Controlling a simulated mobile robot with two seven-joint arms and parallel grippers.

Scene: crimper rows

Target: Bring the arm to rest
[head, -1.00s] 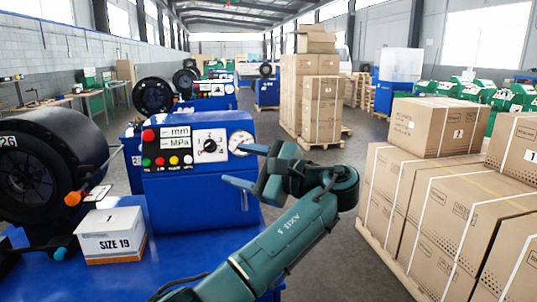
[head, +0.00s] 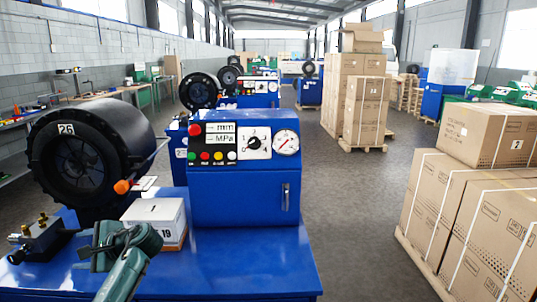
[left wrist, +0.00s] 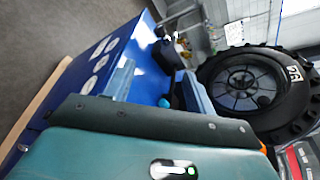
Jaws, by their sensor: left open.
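My left arm comes in at the bottom left of the head view, with its gripper (head: 98,245) low in front of the white SIZE 19 box (head: 152,212). It partly hides the box. In the left wrist view the two fingers of the gripper (left wrist: 160,88) stand wide apart with nothing between them. Beyond them are the blue bench and a black round crimper head. My right gripper is in neither view.
A blue bench (head: 270,268) carries the black crimper head (head: 95,150), a black fitting (head: 42,240) and a blue control cabinet (head: 245,195). Strapped cartons (head: 470,215) stand on a pallet at right. Grey floor (head: 350,220) lies open between them.

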